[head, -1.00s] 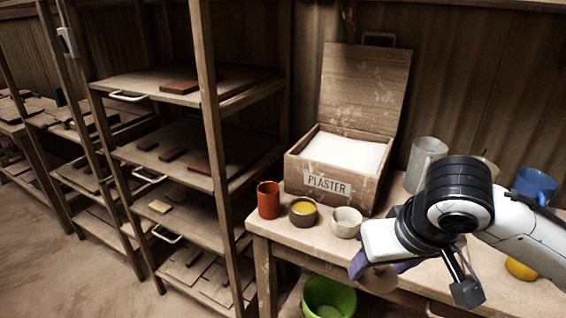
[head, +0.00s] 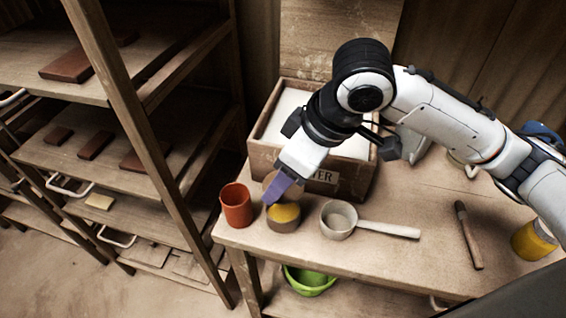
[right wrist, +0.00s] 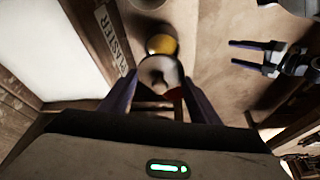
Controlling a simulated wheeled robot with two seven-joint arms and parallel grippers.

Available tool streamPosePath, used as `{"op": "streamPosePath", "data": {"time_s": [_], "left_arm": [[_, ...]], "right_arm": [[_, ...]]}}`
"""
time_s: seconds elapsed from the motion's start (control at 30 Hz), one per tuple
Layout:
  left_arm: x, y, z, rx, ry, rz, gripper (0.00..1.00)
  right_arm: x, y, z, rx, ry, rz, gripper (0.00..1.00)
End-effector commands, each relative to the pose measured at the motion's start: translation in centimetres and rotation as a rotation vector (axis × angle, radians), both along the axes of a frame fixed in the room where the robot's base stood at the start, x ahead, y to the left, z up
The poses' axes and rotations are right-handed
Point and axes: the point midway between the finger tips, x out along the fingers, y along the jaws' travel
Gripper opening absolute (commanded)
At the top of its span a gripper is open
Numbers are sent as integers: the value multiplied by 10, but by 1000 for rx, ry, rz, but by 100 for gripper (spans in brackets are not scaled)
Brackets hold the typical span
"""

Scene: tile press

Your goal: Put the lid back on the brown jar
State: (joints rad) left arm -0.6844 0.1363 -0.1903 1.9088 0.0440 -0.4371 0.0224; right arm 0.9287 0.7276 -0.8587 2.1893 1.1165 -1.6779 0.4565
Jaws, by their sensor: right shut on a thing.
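The brown jar (head: 284,219) stands near the table's front left corner, with yellow contents showing at its open top. It also shows in the right wrist view as a yellow disc (right wrist: 161,44). My right gripper (head: 277,190) points down just above and behind the jar. It is shut on the lid (right wrist: 160,73), a round tan piece between the fingers. The lid's edge shows in the head view (head: 267,181), tilted and apart from the jar, partly hidden by a finger. My left gripper (right wrist: 236,54) is open and empty in the right wrist view; the head view does not show it.
A red cup (head: 236,206) stands close left of the jar. A pale ladle (head: 338,220) lies right of it, handle pointing right. The plaster box (head: 352,172) is behind. A brown stick (head: 468,235) and a yellow object (head: 532,241) are further right.

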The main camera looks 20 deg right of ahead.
Motion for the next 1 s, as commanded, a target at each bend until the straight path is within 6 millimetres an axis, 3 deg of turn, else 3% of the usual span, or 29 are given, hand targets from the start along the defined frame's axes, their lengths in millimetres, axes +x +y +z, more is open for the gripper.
{"op": "streamPosePath", "data": {"time_s": [0.53, 1.0], "left_arm": [[-5, 0, -59, -1, 10, -1, 68], [5, -2, -52, -1, -10, -4, 68]], "right_arm": [[0, 0, -41, 1, -2, -3, 34], [1, 0, -59, 0, -1, -4, 34]]}}
